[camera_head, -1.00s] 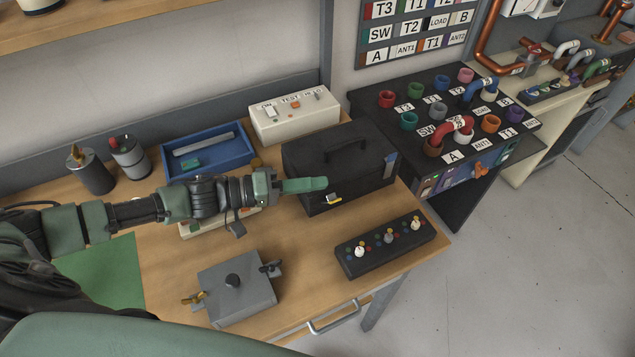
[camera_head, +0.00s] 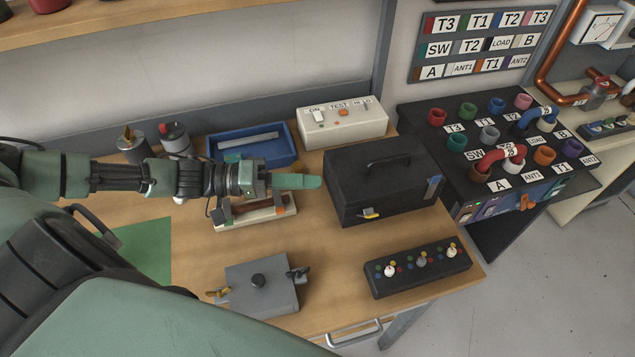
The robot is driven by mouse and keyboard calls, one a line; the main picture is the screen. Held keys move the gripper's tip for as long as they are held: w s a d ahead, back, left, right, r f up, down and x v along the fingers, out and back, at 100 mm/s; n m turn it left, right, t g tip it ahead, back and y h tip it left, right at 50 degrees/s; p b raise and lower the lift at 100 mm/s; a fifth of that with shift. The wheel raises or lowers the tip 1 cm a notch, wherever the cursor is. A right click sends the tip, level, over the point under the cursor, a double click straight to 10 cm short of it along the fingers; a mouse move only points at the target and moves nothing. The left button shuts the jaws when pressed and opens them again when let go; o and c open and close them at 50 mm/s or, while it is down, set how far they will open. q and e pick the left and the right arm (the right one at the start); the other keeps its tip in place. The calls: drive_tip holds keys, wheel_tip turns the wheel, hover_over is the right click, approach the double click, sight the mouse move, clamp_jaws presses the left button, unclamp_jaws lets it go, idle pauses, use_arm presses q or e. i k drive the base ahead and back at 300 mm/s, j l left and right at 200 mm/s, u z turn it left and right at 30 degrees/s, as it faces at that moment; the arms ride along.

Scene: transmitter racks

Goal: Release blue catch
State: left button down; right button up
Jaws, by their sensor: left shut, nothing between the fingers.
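The black case (camera_head: 385,182) with a top handle stands on the wooden bench. A blue catch (camera_head: 433,187) is on its front face near the right end, and a yellow catch (camera_head: 370,213) is lower on the front, left of it. Whether the blue catch is fastened is too small to tell. My left gripper (camera_head: 318,181) is shut and empty, its green fingers pointing right. Its tips lie just left of the case's left edge in the picture; I cannot tell whether they touch it. My right gripper is not in view.
A black box with knobs (camera_head: 418,272) and a grey lidded box (camera_head: 262,285) stand in front. A blue tray (camera_head: 280,145) and a white test box (camera_head: 343,122) are behind. The connector panel (camera_head: 485,185) stands right of the bench. Bare bench lies before the case.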

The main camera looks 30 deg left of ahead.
sight(434, 181)
drive_tip(key=k+l, duration=1.1)
drive_tip(key=k, duration=0.2)
